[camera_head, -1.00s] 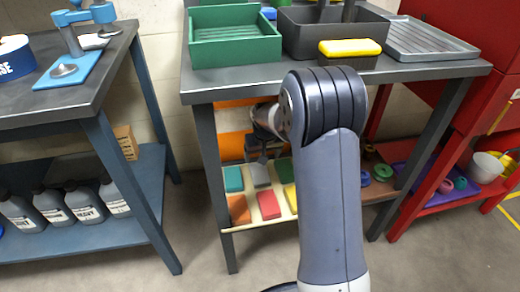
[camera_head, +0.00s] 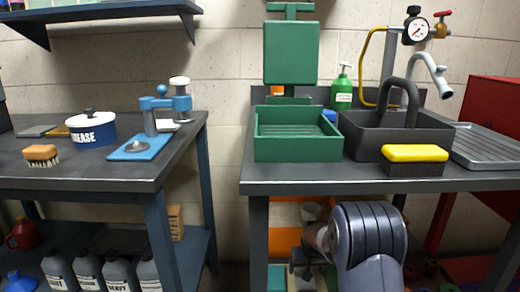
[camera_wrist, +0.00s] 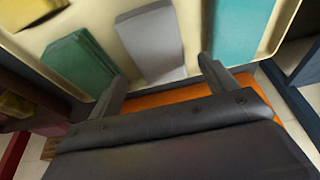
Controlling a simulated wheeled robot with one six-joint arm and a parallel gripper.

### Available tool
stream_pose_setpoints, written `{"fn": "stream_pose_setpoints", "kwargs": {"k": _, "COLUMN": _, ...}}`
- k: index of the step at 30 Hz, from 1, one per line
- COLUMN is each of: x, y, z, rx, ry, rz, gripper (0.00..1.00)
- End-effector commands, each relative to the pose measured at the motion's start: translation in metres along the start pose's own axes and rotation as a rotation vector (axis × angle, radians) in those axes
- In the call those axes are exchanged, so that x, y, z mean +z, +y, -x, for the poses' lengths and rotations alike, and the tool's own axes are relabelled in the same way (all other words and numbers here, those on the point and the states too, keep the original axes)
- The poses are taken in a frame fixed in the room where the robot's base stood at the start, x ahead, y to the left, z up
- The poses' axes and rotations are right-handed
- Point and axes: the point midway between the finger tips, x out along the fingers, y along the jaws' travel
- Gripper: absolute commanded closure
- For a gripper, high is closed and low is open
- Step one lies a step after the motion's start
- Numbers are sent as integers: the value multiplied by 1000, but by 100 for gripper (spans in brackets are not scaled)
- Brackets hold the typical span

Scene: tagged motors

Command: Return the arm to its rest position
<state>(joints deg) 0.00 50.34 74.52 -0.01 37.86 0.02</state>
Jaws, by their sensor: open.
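My arm (camera_head: 372,240) is folded low in front of the right bench, with its dark ribbed joint below the worktop edge. In the wrist view, my gripper (camera_wrist: 163,76) has its two fingers apart with nothing between them. It faces a cream board (camera_wrist: 108,20) on the lower shelf that bears a grey block (camera_wrist: 152,45), a green block (camera_wrist: 82,62) and a teal block (camera_wrist: 238,28). I cannot tell the exact gap to the blocks. In the head view, the gripper is mostly hidden beside and behind my arm.
The right bench worktop (camera_head: 290,187) overhangs my arm. The left bench (camera_head: 90,172) holds a blue tin (camera_head: 90,131) and a small press (camera_head: 165,110). A gap separates the benches.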

Motion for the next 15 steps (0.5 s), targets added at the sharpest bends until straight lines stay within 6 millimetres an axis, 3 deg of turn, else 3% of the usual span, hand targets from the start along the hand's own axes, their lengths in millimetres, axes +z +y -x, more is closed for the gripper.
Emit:
{"fn": "stream_pose_setpoints", "kwargs": {"k": 4, "x": -3, "y": 0, "z": 10, "rx": 0, "ry": -1, "rz": 0, "gripper": 20}}
{"fn": "stream_pose_setpoints", "kwargs": {"k": 15, "x": -3, "y": 0, "z": 10, "rx": 0, "ry": -2, "rz": 0, "gripper": 20}}
